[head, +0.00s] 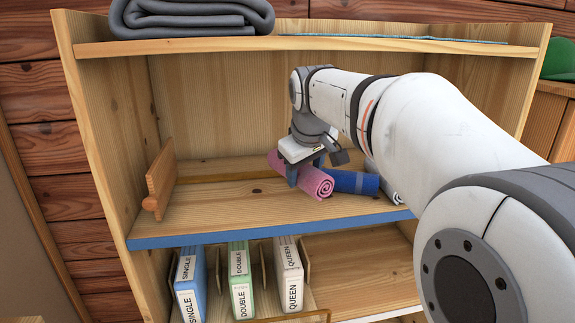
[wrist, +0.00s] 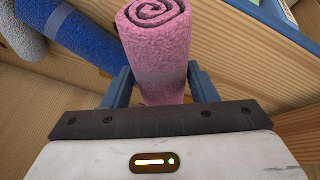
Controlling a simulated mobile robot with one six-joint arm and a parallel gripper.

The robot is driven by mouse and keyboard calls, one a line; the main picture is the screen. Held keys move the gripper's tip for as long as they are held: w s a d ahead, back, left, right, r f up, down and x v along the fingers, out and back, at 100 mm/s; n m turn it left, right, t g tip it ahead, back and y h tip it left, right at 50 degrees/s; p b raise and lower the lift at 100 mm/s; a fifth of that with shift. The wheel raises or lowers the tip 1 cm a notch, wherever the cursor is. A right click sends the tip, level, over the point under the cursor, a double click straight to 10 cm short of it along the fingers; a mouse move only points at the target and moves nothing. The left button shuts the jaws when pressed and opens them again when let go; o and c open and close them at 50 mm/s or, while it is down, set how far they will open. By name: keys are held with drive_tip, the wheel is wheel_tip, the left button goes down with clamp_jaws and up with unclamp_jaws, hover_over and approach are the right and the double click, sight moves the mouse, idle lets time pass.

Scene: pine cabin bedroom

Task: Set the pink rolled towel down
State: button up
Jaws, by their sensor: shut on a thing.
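The pink rolled towel (head: 316,183) lies at the level of the blue-edged middle shelf (head: 240,209), its spiral end facing the front. In the wrist view the pink towel (wrist: 156,45) sits between my two blue fingers. My gripper (head: 305,170) is shut on it from above. The towel appears to be at or very close to the shelf board; I cannot tell whether it touches. A blue rolled towel (head: 354,182) lies just to its right in the head view, and the blue towel also shows at upper left in the wrist view (wrist: 78,35).
A light rolled towel (head: 394,193) lies beyond the blue one, partly hidden by my arm. A wooden divider (head: 160,180) stands at the shelf's left. The shelf between divider and pink towel is bare. Labelled boxes (head: 240,280) stand below; a folded grey blanket (head: 190,17) lies above.

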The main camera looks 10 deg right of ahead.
drive_tip(key=shift+w+d, duration=0.1)
drive_tip(key=shift+w, duration=0.3)
drive_tip(key=w+p, duration=0.1)
drive_tip(key=w, duration=0.2)
drive_tip(key=shift+d+r, duration=0.1)
drive_tip(key=shift+d, duration=0.05)
drive_tip(key=shift+f+p, duration=0.35)
drive_tip(key=shift+f, duration=0.55)
drive_tip(key=shift+s, duration=0.2)
drive_tip(key=shift+w+f, duration=0.15)
drive_tip(key=shift+f, duration=0.1)
drive_tip(key=shift+f+b, duration=0.35)
drive_tip(key=shift+b, duration=0.2)
drive_tip(key=o, duration=1)
